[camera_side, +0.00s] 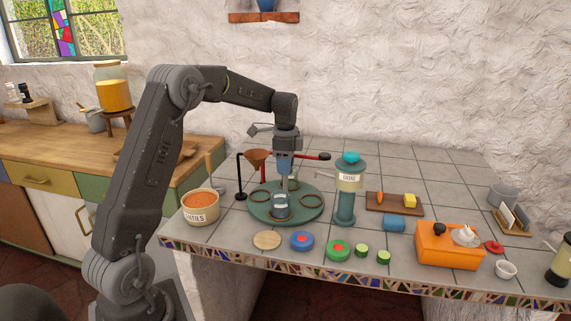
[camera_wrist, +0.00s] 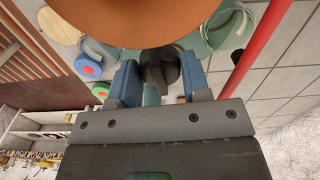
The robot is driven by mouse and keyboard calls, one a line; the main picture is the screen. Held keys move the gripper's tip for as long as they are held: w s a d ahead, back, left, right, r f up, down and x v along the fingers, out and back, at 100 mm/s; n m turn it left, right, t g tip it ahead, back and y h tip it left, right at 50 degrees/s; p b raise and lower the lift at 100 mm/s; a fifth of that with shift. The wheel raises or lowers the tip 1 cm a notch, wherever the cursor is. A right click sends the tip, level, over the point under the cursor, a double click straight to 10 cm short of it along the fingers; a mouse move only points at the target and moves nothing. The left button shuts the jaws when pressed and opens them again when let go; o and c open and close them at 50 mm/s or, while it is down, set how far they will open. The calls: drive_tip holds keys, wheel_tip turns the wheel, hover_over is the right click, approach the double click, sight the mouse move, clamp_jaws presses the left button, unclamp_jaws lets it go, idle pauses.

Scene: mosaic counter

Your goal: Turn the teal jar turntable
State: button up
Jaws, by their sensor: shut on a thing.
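The teal jar turntable (camera_side: 256,213) lies on the tiled counter below my gripper (camera_side: 285,172). It carries several ring holders and a small jar (camera_side: 280,206) with a white label near its front edge. A thin grey post (camera_side: 284,185) shows between the turntable and my gripper. In the wrist view, the blue fingers of my gripper (camera_wrist: 158,72) are closed on a dark knob (camera_wrist: 157,66). Part of the turntable (camera_wrist: 215,33) shows behind it. How the knob joins the turntable is hidden.
A copper funnel (camera_side: 257,155) and a red rod (camera_side: 305,156) are close to my gripper. The lentils pot (camera_side: 201,213) stands left of the turntable, and a teal grinder (camera_side: 345,205) stands right. Several round lids, including a blue one (camera_side: 301,240), lie in front.

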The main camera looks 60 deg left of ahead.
drive_tip(key=shift+r+m, duration=0.1)
drive_tip(key=shift+m, duration=0.3)
idle(0.3)
drive_tip(key=o, duration=1)
wheel_tip(320, 180, up, 14)
